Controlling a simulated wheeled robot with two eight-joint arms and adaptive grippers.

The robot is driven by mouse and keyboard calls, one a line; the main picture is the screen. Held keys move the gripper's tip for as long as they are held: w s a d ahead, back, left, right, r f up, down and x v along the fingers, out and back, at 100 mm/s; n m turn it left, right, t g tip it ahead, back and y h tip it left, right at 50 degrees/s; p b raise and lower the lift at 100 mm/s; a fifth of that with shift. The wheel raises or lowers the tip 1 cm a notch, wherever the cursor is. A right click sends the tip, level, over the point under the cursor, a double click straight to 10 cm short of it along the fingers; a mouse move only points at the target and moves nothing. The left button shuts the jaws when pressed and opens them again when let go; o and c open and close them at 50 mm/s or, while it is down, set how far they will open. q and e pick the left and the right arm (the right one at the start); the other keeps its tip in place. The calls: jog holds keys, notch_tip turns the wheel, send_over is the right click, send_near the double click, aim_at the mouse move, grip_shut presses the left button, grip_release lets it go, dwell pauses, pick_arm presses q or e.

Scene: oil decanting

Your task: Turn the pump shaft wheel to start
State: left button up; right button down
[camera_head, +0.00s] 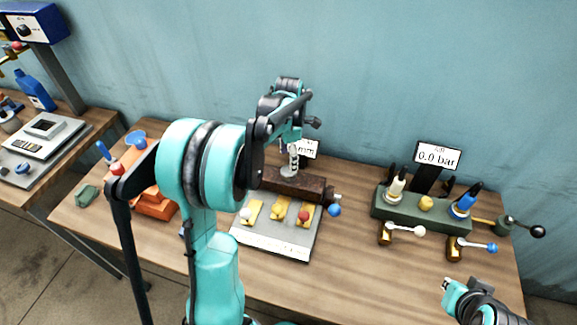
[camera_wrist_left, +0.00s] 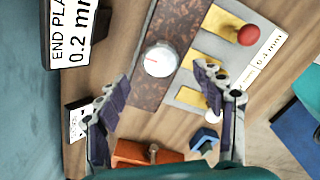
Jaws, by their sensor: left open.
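A round silver-white disc with a small red mark (camera_wrist_left: 160,60), which looks like the shaft wheel, sits on a dark brown block (camera_wrist_left: 172,30). In the head view the disc (camera_head: 289,172) shows below my left gripper (camera_head: 293,140), at the back of the block (camera_head: 305,186). In the wrist view my left gripper (camera_wrist_left: 163,88) is open, its two fingers apart with the disc ahead between them, apparently not touching it. An end play display (camera_wrist_left: 72,35) reading 0.2 mm stands beside it. My right gripper (camera_head: 447,287) is at the lower right, away from the block; its jaws are too small to judge.
A grey plate (camera_head: 262,238) with yellow pieces and coloured knobs lies before the block. A green valve unit (camera_head: 418,212) with a 0.0 bar display (camera_head: 437,157) stands at right. An orange box (camera_head: 155,205) is at left. The table front between plate and valves is clear.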

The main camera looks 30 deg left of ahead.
pick_arm(q)
notch_tip(320, 180, up, 7)
jog(key=shift+f, duration=0.15)
dwell(0.5)
jog(key=s+d+f+m+t+b, duration=0.2)
jog(key=s+d+m, duration=0.5)
jog(key=m, duration=0.6)
jog(key=s+d+f+m+t+b, duration=0.2)
jog(key=s+d+m+t, duration=0.3)
jog(key=s+d+m, duration=0.3)
jog(key=s+f+m, duration=0.1)
jog(key=s+m, duration=0.3)
jog(key=m, duration=0.2)
jog(key=shift+d+f, duration=0.2)
jog(key=shift+d, duration=0.05)
